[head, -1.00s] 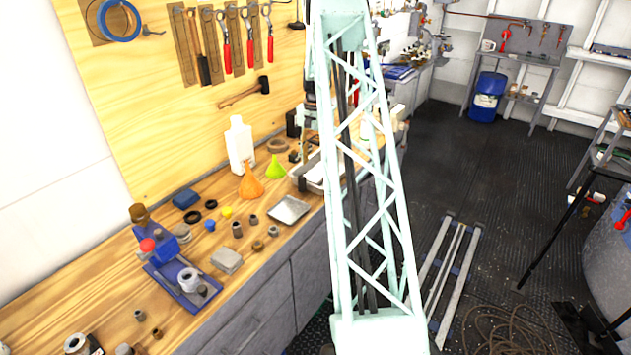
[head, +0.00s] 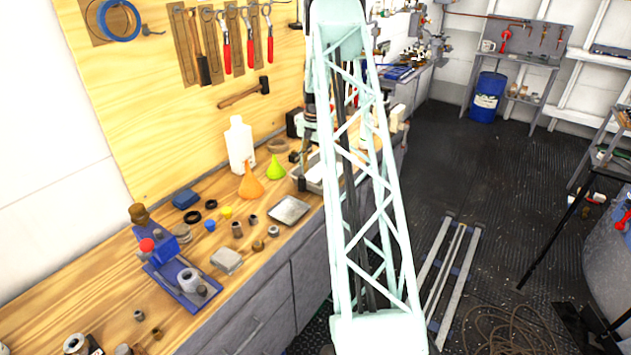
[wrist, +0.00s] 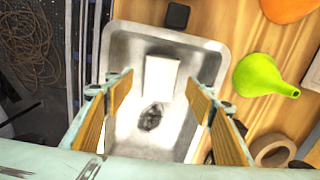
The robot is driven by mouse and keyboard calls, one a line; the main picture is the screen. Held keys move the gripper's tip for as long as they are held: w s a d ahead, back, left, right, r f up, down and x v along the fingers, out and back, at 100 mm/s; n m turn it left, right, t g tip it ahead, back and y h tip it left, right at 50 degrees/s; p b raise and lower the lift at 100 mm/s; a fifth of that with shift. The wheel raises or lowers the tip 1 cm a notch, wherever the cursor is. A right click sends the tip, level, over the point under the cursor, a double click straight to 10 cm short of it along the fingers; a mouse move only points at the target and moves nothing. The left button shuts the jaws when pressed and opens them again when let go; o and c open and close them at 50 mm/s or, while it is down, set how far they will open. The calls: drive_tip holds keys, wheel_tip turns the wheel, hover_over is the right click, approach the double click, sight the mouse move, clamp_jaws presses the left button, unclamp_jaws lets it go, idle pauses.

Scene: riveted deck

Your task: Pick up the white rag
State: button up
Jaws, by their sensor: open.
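In the wrist view a pale, flat, roughly rectangular piece (wrist: 161,77), which looks like the white rag, lies in a shallow metal tray (wrist: 212,60). A dark grey crumpled patch (wrist: 151,117) lies near it, closer to my gripper. My gripper (wrist: 160,84) is open over the tray, with one wood-coloured finger on each side of the pale piece and nothing between them. I cannot tell its exact height above the tray. In the head view the tray (head: 314,180) is partly hidden behind my lattice arm, and the rag cannot be made out.
A green funnel (wrist: 262,77), an orange funnel (wrist: 288,8) and a tan ring (wrist: 271,150) lie right of the tray in the wrist view. A small black block (wrist: 177,15) sits beyond its far rim. A white bottle (head: 239,145) stands near the pegboard. The bench edge runs left of the tray.

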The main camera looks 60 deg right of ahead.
sight(316, 179)
drive_tip(key=shift+f, duration=1.5)
drive_tip(key=c, duration=0.9)
